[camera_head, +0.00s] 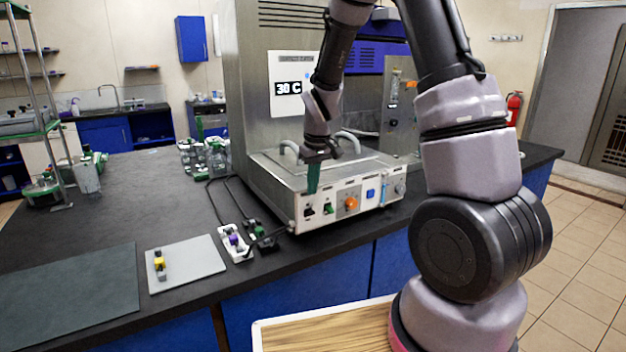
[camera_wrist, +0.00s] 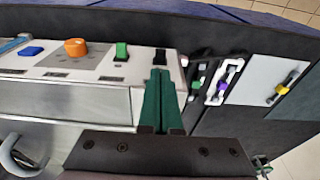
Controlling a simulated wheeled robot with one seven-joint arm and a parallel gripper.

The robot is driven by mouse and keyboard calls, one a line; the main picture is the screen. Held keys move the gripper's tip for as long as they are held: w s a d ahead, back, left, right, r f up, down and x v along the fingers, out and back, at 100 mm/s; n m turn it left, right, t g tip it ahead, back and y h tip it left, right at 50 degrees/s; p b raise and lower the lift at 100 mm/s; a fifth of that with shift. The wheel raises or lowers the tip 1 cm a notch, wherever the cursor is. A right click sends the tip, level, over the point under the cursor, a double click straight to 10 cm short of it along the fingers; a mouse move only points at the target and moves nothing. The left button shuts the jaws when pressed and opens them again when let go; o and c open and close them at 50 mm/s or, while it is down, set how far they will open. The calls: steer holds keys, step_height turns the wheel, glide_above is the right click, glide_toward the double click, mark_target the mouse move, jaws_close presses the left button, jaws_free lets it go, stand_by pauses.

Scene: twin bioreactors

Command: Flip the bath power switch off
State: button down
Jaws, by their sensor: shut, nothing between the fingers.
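The bath (camera_head: 290,178) is a low steel box with a white front panel. The panel carries a black switch (camera_head: 309,210) at its left end and a green switch (camera_head: 328,208) beside it; their labels are too small to read. The wrist view also shows the black switch (camera_wrist: 160,57) and the green switch (camera_wrist: 121,51). My gripper (camera_head: 312,190) has green fingers shut together and empty, pointing down just above the black switch. In the wrist view the fingertips (camera_wrist: 160,72) lie close to the black switch; I cannot tell if they touch.
An orange knob (camera_head: 351,204) and a blue button (camera_head: 370,194) sit further right on the panel. A display (camera_head: 289,87) behind reads 30 C. A white power strip (camera_head: 235,243) with cables and a grey plate (camera_head: 186,264) lie to the left on the dark bench.

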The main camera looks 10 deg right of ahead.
mark_target(311, 211)
steer(key=shift+w+a+f, duration=0.1)
steer(key=shift+w+f, duration=0.1)
steer(key=shift+f, duration=1.15)
steer(key=shift+w+a+f, duration=0.1)
steer(key=shift+w+f, duration=0.1)
steer(key=shift+f, duration=1.15)
steer(key=shift+s+d+f, duration=0.2)
steer(key=shift+s, duration=0.15)
steer(key=shift+s+d+f, duration=0.15)
steer(key=shift+s+f, duration=0.4)
steer(key=shift+w+r, duration=0.1)
steer(key=shift+w, duration=0.05)
steer(key=shift+w+a+r, duration=0.2)
steer(key=shift+w+r, duration=0.05)
steer(key=shift+w, duration=0.3)
steer(key=shift+r, duration=0.1)
